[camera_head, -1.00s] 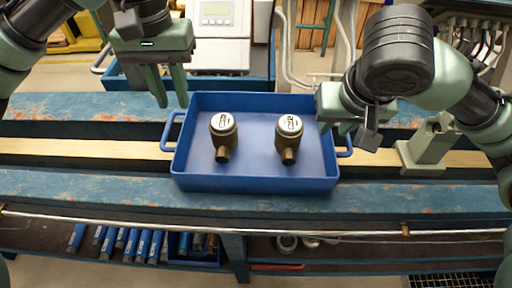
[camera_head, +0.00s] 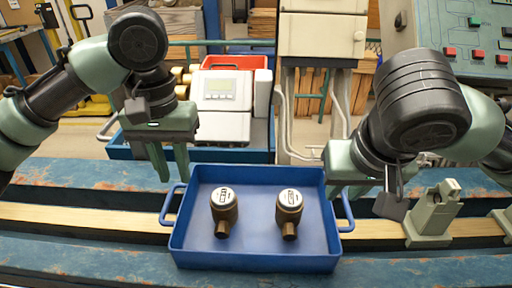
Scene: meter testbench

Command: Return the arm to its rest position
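My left gripper (camera_head: 168,162) hangs above the left rear corner of the blue tray (camera_head: 255,262), fingers pointing down, with a gap between them and nothing held. My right gripper (camera_head: 346,190) is at the tray's right side, close to its right handle; its fingers are partly hidden by my wrist, and I cannot tell whether it touches the tray. Two brass meters stand in the tray: the left meter (camera_head: 223,200) and the right meter (camera_head: 289,203), both with white round faces. Both arms are bent and raised over the bench.
The tray rests on the blue workbench (camera_head: 90,250) with its wooden strip (camera_head: 80,218). A grey-green clamp fixture (camera_head: 434,215) stands to the right. Behind is another blue bin (camera_head: 262,145) with a white display device (camera_head: 220,95). A control panel (camera_head: 470,60) is at upper right.

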